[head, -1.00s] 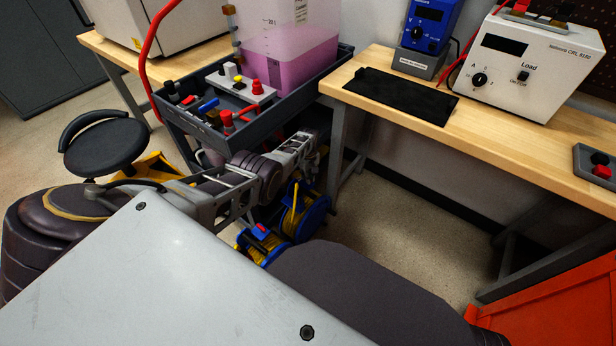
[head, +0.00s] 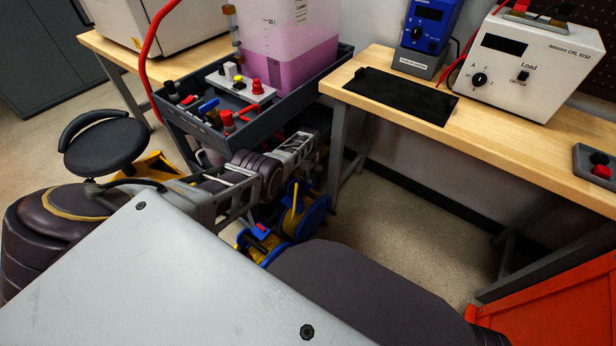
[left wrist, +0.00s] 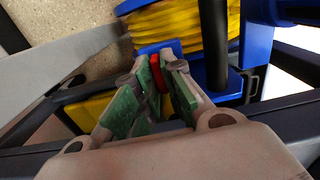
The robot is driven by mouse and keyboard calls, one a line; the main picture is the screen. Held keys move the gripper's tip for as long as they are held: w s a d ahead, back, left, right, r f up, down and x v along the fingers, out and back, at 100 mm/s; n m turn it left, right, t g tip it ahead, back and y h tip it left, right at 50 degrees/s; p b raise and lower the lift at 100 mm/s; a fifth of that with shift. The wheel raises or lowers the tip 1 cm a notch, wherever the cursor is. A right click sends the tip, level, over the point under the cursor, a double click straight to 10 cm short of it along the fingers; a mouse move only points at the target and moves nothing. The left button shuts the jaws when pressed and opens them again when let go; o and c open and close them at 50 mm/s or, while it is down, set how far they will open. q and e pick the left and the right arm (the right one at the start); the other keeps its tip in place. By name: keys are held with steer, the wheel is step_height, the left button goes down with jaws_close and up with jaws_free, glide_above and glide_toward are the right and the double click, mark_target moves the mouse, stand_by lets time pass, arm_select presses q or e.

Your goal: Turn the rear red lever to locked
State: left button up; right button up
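In the left wrist view, a small red lever (left wrist: 156,78) shows between the tips of my left gripper (left wrist: 160,68). The two fingers with green pads lean together and their tips are pressed close on its sides. Behind it are a blue frame and a reel of yellow cable (left wrist: 180,30). In the head view my left arm reaches across to the end of my left gripper (head: 303,146), below the cart tray's edge; its fingertips and the lever in them are hidden there. My right gripper is not in view.
A dark cart tray (head: 290,107) holds a pink liquid tank (head: 290,65) and small valves. Blue and yellow reels (head: 305,215) stand below my arm. A wooden bench (head: 500,130) carries instruments, a stool (head: 105,145) is at left, and open floor lies under the bench.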

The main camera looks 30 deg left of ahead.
arm_select(q)
steer(key=shift+o, duration=0.7)
steer(key=shift+r, duration=0.35)
steer(key=shift+w+r, duration=0.1)
steer(key=shift+r, duration=0.2)
step_height(320, 180, up, 11)
steer(key=shift+f, duration=0.2)
stand_by(0.7)
steer(key=shift+s, duration=0.2)
stand_by(0.5)
